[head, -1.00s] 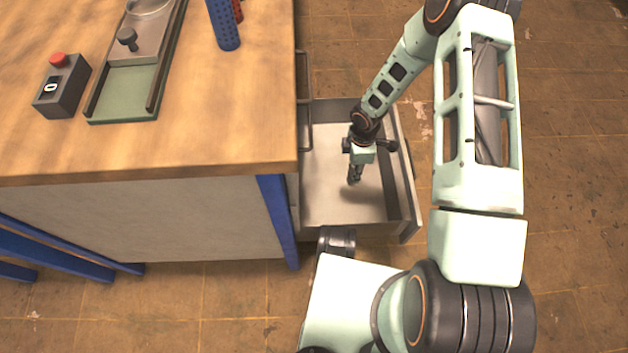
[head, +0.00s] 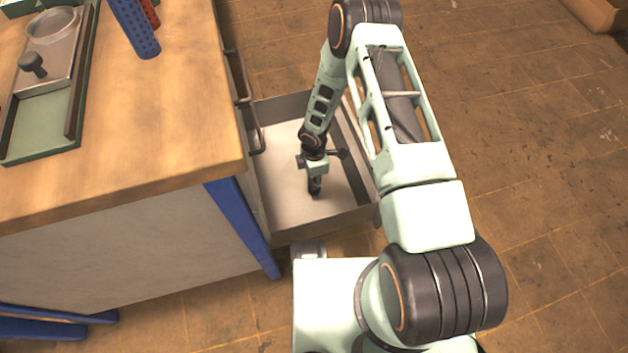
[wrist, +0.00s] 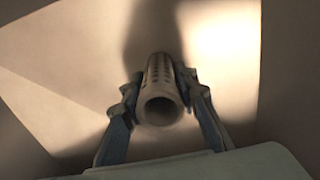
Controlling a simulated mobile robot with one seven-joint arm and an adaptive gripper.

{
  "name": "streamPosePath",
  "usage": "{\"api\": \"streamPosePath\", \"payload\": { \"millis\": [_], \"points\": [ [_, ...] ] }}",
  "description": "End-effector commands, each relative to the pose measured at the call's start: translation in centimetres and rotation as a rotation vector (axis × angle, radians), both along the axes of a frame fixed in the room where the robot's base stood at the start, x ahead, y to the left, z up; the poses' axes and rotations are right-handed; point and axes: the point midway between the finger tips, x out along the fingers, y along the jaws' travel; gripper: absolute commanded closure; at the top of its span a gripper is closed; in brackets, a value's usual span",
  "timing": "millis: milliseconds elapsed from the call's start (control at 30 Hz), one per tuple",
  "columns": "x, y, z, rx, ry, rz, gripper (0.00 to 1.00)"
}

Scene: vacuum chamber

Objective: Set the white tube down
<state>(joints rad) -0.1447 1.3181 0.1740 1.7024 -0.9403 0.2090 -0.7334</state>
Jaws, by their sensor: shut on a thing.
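The white tube (wrist: 160,100) shows in the wrist view as a pale hollow cylinder with rows of slots in its wall. Its round open end faces the camera. My gripper (wrist: 158,82) is shut on it, with one finger on each side. In the head view my gripper (head: 315,190) points down inside the open drawer (head: 285,180); the tube cannot be made out there. In the wrist view the pale drawer floor (wrist: 70,65) lies beyond the tube. I cannot tell whether the tube touches it.
The drawer walls surround my gripper, with bare floor around it. The wooden table (head: 150,120) is to the left, its blue leg (head: 240,225) near the drawer. On top are a green tray (head: 45,135) and a blue perforated column (head: 135,28).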

Motion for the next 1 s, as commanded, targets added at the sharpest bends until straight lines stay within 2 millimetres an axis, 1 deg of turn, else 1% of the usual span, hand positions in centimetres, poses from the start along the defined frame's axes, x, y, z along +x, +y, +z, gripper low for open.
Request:
{"api": "streamPosePath", "payload": {
  "millis": [100,200,233,367,400,633,767,867,1000],
  "points": [
    [0.0,0.0,0.0,0.0,0.0,0.0,0.96],
    [0.0,0.0,-0.4,0.0,0.0,-0.001,0.96],
    [0.0,0.0,-0.4,0.0,0.0,-0.001,0.71],
    [0.0,0.0,-0.2,0.0,0.001,-0.001,0.57],
    [0.0,0.0,-0.2,0.0,0.001,-0.001,0.55],
    [0.0,0.0,-0.2,0.0,0.001,-0.001,0.55],
    [0.0,0.0,0.3,0.0,0.0,-0.001,0.55],
    [0.1,0.1,2.0,0.002,-0.002,-0.001,0.55],
    [0.1,0.0,5.1,0.0,-0.001,-0.003,0.55]
  ]
}}
